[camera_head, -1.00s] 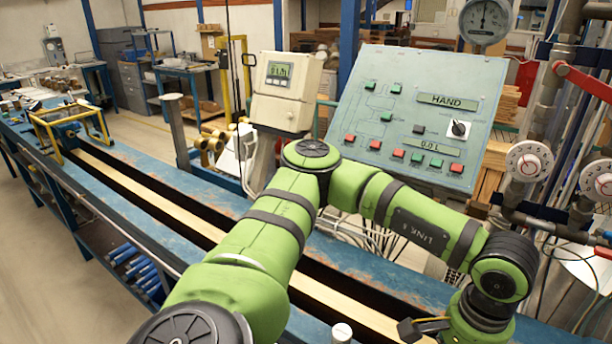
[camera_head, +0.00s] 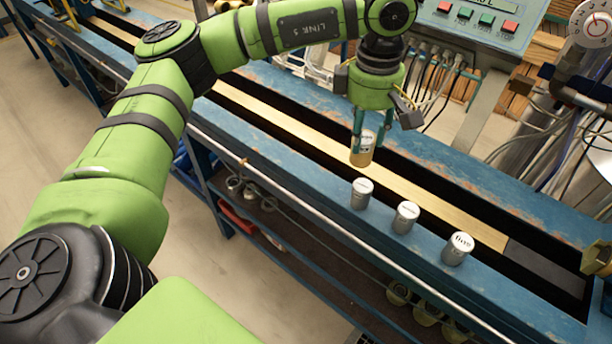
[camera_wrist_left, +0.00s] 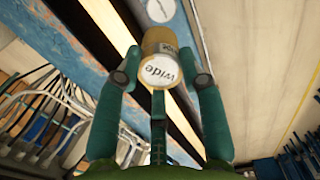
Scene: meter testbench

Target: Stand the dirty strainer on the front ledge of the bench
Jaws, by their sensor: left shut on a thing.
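My left gripper (camera_head: 364,132) points down and is shut on a brass-coloured strainer (camera_head: 361,157) with a pale top. Three grey canisters with pale tops stand apart on that ledge: a left one (camera_head: 361,195), a middle one (camera_head: 405,219) and a right one (camera_head: 457,250) with lettering. I cannot make out dirt on the strainer.
A long dark channel with a pale strip (camera_head: 430,203) runs along the blue bench. A control panel (camera_head: 480,20) and cables stand behind it. A lower shelf (camera_head: 290,230) holds fittings. The ledge left of the canisters is clear.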

